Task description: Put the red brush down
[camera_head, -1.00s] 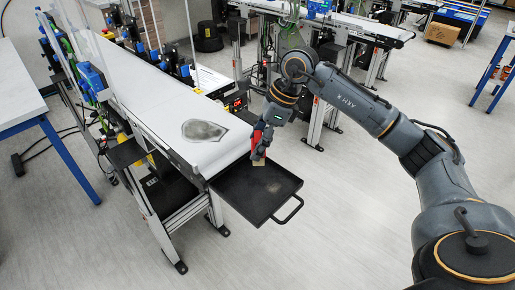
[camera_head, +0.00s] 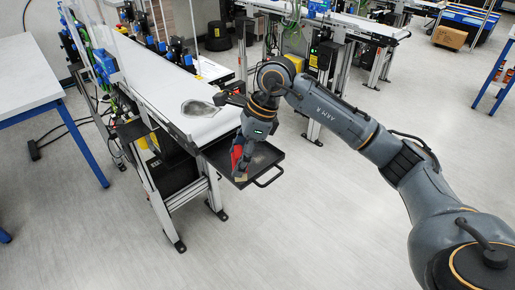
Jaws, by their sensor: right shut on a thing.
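My right gripper (camera_head: 242,165) is shut on the red brush (camera_head: 236,155) and points down at the end of the near conveyor. The brush's red body shows between the fingers, and a pale tan end (camera_head: 240,178) shows below them. The brush is over the black tray (camera_head: 264,157); I cannot tell whether it touches the tray. The gripper and arm hide part of the tray. My left gripper is not in view.
The near conveyor (camera_head: 158,87) has a white belt with a grey, dusty-looking patch (camera_head: 200,108) near the tray. Another conveyor (camera_head: 355,26) stands behind. A white table (camera_head: 22,80) is at left, a cardboard box (camera_head: 449,37) at back right. The floor at right is clear.

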